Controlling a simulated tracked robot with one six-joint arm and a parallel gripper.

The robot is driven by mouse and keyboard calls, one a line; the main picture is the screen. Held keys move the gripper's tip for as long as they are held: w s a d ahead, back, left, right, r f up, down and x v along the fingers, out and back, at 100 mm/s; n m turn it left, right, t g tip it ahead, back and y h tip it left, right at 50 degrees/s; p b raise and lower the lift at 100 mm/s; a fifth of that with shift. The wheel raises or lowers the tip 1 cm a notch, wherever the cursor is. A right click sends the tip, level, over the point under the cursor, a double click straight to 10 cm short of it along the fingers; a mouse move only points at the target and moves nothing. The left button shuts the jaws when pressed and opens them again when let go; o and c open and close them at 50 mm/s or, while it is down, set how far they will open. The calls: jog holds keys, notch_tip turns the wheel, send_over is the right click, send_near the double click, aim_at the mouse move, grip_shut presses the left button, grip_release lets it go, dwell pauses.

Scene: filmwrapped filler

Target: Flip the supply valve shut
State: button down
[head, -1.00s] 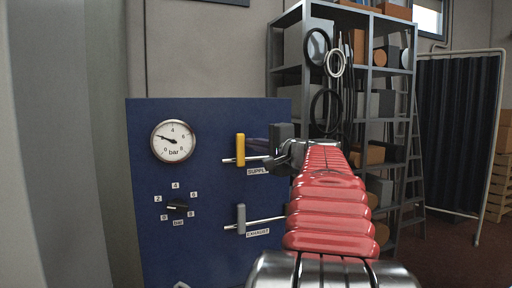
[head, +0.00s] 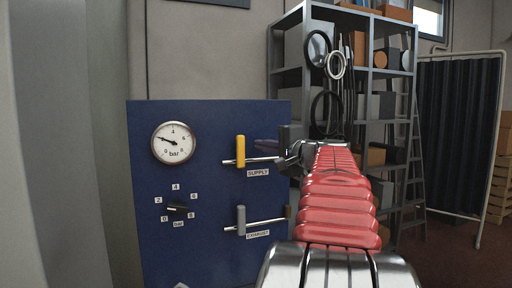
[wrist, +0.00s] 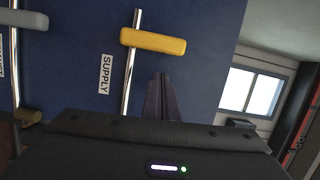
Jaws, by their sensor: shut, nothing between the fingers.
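The yellow supply valve handle (head: 240,151) stands upright on the blue panel, across its horizontal pipe, above the SUPPLY label (head: 258,173). In the wrist view the handle (wrist: 155,40) again lies crosswise to the bright pipe, ahead of my fingers. My gripper (head: 266,146) is to the right of the handle in the head view, apart from it. In the wrist view my gripper (wrist: 161,80) shows closed, dark fingers with nothing between them. They point toward the panel, beside the pipe.
The grey exhaust handle (head: 241,220) stands upright across the lower pipe. A pressure gauge (head: 173,143) and a black knob (head: 177,208) are on the panel's left. A loaded shelf (head: 372,75) and a dark folding screen (head: 450,140) stand behind on the right.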

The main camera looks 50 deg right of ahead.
jog(key=d+v, duration=0.1)
jog(key=v, duration=0.9)
jog(key=shift+s, duration=0.35)
jog(key=shift+a, duration=0.1)
